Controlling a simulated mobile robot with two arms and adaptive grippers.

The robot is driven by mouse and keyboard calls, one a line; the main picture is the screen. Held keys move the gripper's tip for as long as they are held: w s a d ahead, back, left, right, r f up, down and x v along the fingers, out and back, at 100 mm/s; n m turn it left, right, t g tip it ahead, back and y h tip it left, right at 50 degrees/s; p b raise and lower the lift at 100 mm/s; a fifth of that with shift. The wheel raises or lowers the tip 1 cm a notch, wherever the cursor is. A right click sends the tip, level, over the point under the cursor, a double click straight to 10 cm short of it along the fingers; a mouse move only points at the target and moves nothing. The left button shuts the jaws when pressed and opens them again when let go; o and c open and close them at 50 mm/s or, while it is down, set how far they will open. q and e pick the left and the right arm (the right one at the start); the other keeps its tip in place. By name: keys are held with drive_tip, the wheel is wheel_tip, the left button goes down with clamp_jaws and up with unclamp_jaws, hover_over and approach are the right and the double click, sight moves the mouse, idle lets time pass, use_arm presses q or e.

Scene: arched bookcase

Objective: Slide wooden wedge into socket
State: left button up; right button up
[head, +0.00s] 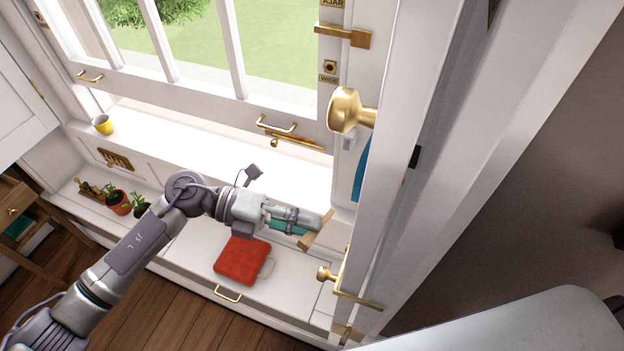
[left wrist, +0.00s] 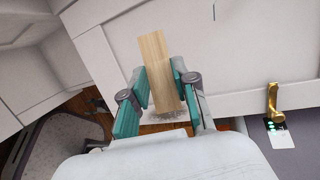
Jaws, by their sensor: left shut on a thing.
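My left gripper (head: 298,226) reaches in from the left, above the white window seat. It is shut on a wooden wedge (head: 318,234), a pale tan block that sticks out past the fingertips near the white door edge. In the left wrist view the gripper's (left wrist: 158,69) teal pads press both sides of the wedge (left wrist: 155,46), and its far end lies in front of a white panel. A small brass plate with a dark hole (head: 330,67) sits on the window frame by a "WIDE" label; I cannot tell if it is the socket. My right gripper is not seen.
A white door with a brass knob (head: 347,110) stands close on the right. Potted plants (head: 117,202) and a yellow cup (head: 102,124) are at the left. The wooden floor (head: 140,290) is bare.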

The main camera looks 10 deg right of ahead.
use_arm(q)
drive_tip(key=w+d+r+n+t+h, duration=0.2)
drive_tip(key=w+r+n+t+h, duration=0.1)
drive_tip(key=r+n, duration=0.1)
drive_tip(key=shift+w+d+r+t+p, duration=0.2)
drive_tip(key=shift+w+r+t+p, duration=0.15)
drive_tip(key=shift+r, duration=0.3)
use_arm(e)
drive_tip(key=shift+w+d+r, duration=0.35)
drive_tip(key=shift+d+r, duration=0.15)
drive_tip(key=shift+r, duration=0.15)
use_arm(q)
drive_tip(key=shift+a+h, duration=0.1)
drive_tip(key=shift+h, duration=0.2)
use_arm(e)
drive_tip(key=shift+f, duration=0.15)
use_arm(q)
drive_tip(key=w+d+b, duration=0.1)
drive_tip(key=w, duration=0.1)
drive_tip(key=w+d+b, duration=0.1)
drive_tip(key=w+d, duration=0.1)
drive_tip(key=shift+w+d+b, duration=0.1)
drive_tip(key=shift+w+b, duration=0.2)
drive_tip(key=shift+b, duration=0.1)
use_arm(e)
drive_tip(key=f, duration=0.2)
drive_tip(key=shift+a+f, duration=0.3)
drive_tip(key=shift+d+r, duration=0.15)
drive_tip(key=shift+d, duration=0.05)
